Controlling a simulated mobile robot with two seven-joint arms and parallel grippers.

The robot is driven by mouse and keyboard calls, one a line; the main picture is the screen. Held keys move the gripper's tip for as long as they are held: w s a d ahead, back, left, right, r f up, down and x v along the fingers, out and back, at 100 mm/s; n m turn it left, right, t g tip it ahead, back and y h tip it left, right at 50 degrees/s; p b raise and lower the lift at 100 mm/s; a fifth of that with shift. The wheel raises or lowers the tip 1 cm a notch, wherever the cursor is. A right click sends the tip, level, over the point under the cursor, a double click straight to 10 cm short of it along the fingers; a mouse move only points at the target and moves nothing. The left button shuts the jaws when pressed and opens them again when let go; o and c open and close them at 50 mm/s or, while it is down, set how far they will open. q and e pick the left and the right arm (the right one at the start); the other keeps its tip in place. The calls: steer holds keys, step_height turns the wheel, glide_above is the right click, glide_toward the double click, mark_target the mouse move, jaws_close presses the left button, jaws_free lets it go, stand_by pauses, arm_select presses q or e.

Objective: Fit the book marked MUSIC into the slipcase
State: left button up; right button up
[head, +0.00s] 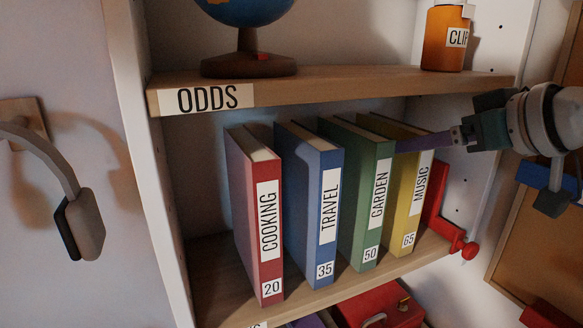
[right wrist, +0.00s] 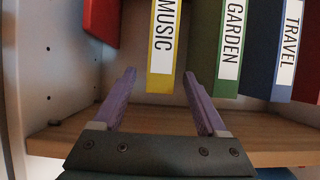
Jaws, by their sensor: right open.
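The MUSIC book (head: 409,190) is yellow with a white label and a 65 tag. It stands upright at the right end of a row on the shelf, and its spine also shows in the right wrist view (right wrist: 162,45). My right gripper (head: 402,146) reaches in from the right at the height of the book's upper spine. In the right wrist view its two purple fingers (right wrist: 160,76) are apart, one to each side of the MUSIC spine; I cannot tell whether they touch it. I cannot make out a slipcase. My left gripper is not in view.
GARDEN (head: 369,205), TRAVEL (head: 325,215) and COOKING (head: 265,220) stand left of MUSIC. A red bookend-like piece (head: 437,205) with a knob stands right of it. The ODDS shelf (head: 330,88) above carries a globe (head: 247,45) and an orange jar (head: 440,45).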

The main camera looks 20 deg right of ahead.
steer(key=x, duration=0.7)
steer(key=shift+f+p, duration=0.25)
steer(key=shift+p, duration=0.05)
steer(key=shift+c, duration=0.2)
jaws_close()
steer(key=shift+r, duration=0.15)
stand_by(0.9)
